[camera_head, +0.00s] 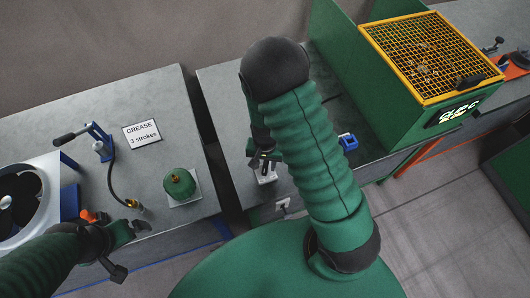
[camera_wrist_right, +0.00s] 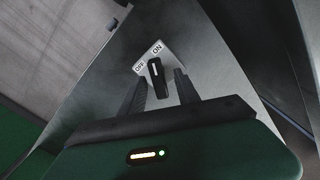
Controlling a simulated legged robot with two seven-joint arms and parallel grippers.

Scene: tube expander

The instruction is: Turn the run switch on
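The run switch (camera_wrist_right: 158,80) is a black knob with a white line, on a pale plate (camera_wrist_right: 148,58) marked OFF and ON. Its top end points up the picture, roughly between the two words; I cannot tell its exact setting. In the right wrist view my right gripper (camera_wrist_right: 161,76) is open, one finger on each side of the knob. I see no clear contact. In the head view my right gripper (camera_head: 264,160) is over the small pale switch plate (camera_head: 267,177), partly hidden by my arm. My left gripper (camera_head: 131,247) is open and empty near the left table's front edge.
A green machine with a yellow mesh guard (camera_head: 432,55) stands to the right. A small blue item (camera_head: 348,142) lies beside my right arm. The left table holds a grease sign (camera_head: 142,133), a green domed button (camera_head: 179,184) and a blue lever pump (camera_head: 99,143). A gap separates the tables.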

